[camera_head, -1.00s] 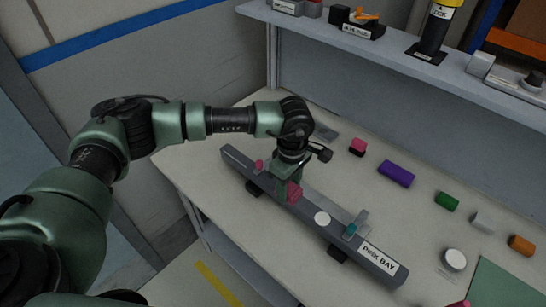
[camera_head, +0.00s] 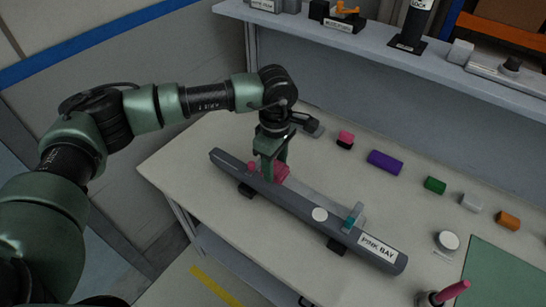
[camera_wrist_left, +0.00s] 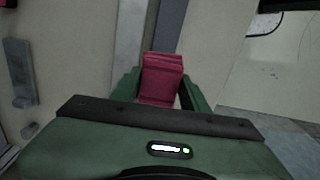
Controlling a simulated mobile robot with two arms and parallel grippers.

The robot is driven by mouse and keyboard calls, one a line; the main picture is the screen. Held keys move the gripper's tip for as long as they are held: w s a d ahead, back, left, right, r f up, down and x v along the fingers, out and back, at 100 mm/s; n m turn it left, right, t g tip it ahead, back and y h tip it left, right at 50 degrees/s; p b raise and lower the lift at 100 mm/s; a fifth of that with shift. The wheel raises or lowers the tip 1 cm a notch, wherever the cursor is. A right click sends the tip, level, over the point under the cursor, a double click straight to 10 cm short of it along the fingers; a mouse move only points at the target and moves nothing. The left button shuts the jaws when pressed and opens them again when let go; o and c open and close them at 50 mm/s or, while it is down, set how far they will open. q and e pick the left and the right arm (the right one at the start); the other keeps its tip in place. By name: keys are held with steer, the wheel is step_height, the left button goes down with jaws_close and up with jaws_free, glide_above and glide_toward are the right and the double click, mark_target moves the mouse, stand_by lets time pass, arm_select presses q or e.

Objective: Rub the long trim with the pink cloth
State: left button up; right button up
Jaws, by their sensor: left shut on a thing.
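The long trim (camera_head: 300,208) is a dark grey bar lying diagonally on the workbench, with a "PINK BAY" label (camera_head: 378,247) near its right end. My left gripper (camera_head: 273,176) is over the left part of the trim, shut on the folded pink cloth (camera_head: 281,173). The cloth also shows between the fingers in the left wrist view (camera_wrist_left: 162,75). It is at the trim's top; whether it touches the surface I cannot tell. A small pink knob (camera_head: 252,166), a white disc (camera_head: 320,214) and a teal piece (camera_head: 350,222) sit along the trim. My right gripper is not in view.
Behind the trim lie a pink-and-black block (camera_head: 345,140), a purple roll (camera_head: 385,162), a green block (camera_head: 435,185), a white block (camera_head: 471,201) and an orange block (camera_head: 508,220). A round white container (camera_head: 447,241) and green mat (camera_head: 505,285) are at right. A shelf (camera_head: 400,66) runs along the back.

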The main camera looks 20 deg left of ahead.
arm_select(q)
steer(key=shift+r, duration=1.05)
steer(key=shift+s, duration=0.1)
